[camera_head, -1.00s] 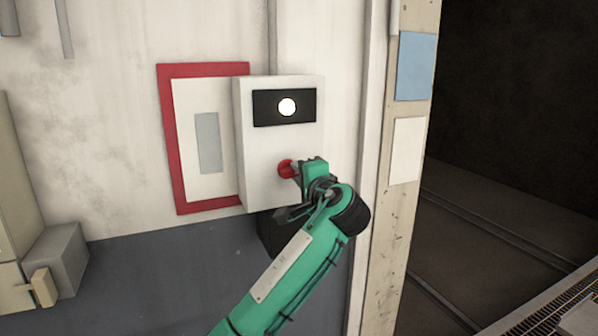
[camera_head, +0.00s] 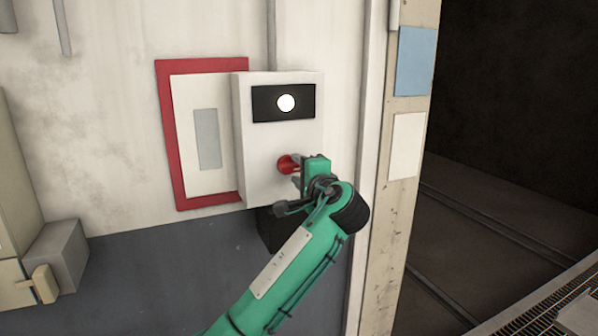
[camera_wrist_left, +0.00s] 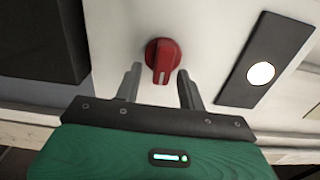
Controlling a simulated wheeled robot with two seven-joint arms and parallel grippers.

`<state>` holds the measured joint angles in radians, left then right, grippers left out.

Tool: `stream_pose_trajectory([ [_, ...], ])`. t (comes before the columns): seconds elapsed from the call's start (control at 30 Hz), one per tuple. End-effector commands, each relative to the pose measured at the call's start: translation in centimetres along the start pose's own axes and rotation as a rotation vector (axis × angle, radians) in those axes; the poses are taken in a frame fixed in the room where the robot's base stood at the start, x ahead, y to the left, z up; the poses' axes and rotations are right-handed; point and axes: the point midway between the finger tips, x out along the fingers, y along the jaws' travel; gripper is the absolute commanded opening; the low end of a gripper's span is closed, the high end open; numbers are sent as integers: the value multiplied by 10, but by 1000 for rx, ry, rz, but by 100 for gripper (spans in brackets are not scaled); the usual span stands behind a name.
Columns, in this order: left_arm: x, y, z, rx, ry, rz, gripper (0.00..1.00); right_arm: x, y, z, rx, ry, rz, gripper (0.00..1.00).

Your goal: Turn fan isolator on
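The fan isolator is a white wall box (camera_head: 262,142) with a black panel (camera_head: 264,103) and a lit white lamp (camera_head: 286,103) near its top. Its red rotary knob (camera_head: 287,164) is low on the front face. My left gripper (camera_head: 297,171) is at the knob's right side in the head view. In the left wrist view, the gripper (camera_wrist_left: 157,85) is open, its two fingers apart. The red knob (camera_wrist_left: 163,60) is just beyond the fingertips, between their lines, with its pale mark toward the gripper. My right gripper is not in view.
A red-framed white panel (camera_head: 174,140) is on the wall left of the box. A door post (camera_head: 392,190) stands right of it, with a dark opening beyond. A grey box (camera_head: 62,255) sits at lower left. A dark block (camera_head: 268,232) is below the isolator.

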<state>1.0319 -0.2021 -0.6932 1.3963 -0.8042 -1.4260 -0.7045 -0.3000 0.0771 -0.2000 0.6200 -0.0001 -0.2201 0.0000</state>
Motion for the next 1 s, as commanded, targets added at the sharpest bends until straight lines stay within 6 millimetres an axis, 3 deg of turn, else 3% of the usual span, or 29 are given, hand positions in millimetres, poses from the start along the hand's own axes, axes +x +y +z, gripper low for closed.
stream_pose_trajectory([
  [0.23,-2,0,0,-2,0,-1,40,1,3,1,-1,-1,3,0],
  [0.37,-14,2,0,-3,1,-2,40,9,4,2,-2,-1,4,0],
  [0.8,-109,4,-1,-4,4,-1,40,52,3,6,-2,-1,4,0],
  [1.0,-133,2,-1,-2,1,0,40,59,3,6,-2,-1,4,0],
])
